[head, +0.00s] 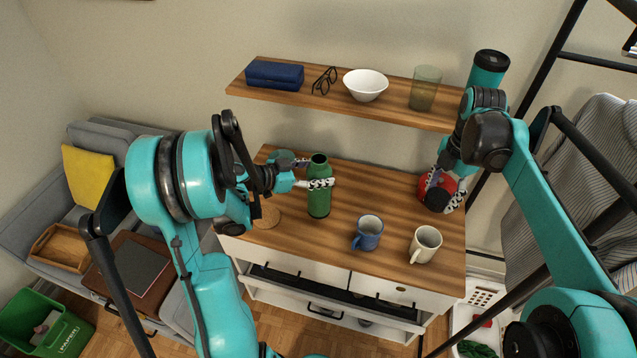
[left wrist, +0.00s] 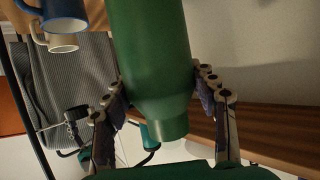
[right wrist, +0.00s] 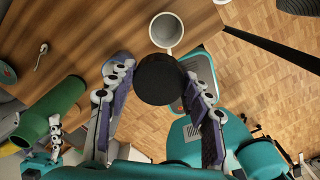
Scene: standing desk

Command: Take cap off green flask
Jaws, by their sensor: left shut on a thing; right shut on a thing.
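The green flask (head: 319,200) is upright at the middle of the desk, its dark mouth uncovered. My left gripper (head: 316,184) is shut around its upper body. The flask fills the space between the fingers in the left wrist view (left wrist: 155,60), with its bare neck towards the bottom. My right gripper (head: 445,190) is at the desk's right end, apart from the flask. It is shut on a round black cap (right wrist: 160,80), which also shows in the head view (head: 437,200). The flask lies at the left of the right wrist view (right wrist: 48,108).
A blue mug (head: 368,233) and a cream mug (head: 425,244) stand along the desk's front. A red object (head: 425,183) is partly hidden behind my right gripper. A cork coaster (head: 267,217) lies left of the flask. Above, a shelf (head: 300,97) holds a bowl, a glass, spectacles and a blue case.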

